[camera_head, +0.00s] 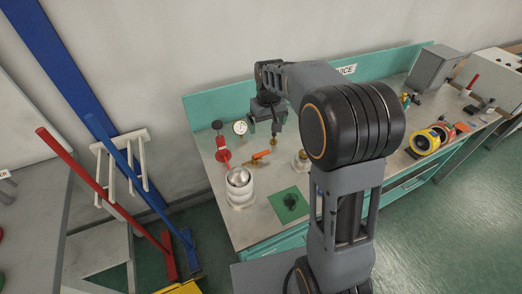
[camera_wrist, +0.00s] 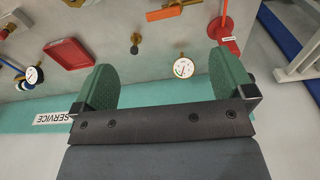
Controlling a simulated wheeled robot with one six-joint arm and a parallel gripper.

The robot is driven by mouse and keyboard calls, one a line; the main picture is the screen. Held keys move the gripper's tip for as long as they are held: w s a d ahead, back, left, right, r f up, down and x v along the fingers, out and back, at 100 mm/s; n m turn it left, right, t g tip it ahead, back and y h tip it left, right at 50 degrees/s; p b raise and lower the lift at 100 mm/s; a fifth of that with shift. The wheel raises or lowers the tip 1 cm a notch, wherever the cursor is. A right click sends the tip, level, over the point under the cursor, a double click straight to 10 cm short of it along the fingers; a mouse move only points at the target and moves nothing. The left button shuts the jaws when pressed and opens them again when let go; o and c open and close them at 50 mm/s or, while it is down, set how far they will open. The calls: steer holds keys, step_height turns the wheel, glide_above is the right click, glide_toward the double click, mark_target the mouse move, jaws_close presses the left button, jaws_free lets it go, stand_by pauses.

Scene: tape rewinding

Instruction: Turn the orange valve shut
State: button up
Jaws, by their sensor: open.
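A white gauge (camera_head: 240,127) and a red valve-like part (camera_head: 222,152) stand left of the handle. A silver canister (camera_head: 240,187) and a green plate (camera_head: 288,204) are in front. A red tray (camera_wrist: 68,53) shows in the wrist view. My arm hides the bench's middle.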

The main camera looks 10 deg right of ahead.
steer(key=g, duration=0.1)
glide_above(262, 153)
step_height(262, 153, down, 5)
step_height(262, 153, down, 14)
steer(key=p, duration=0.2)
steer(key=shift+a+p, duration=0.1)
steer(key=shift+p, duration=0.2)
steer(key=c, duration=0.8)
steer(key=shift+c, duration=0.2)
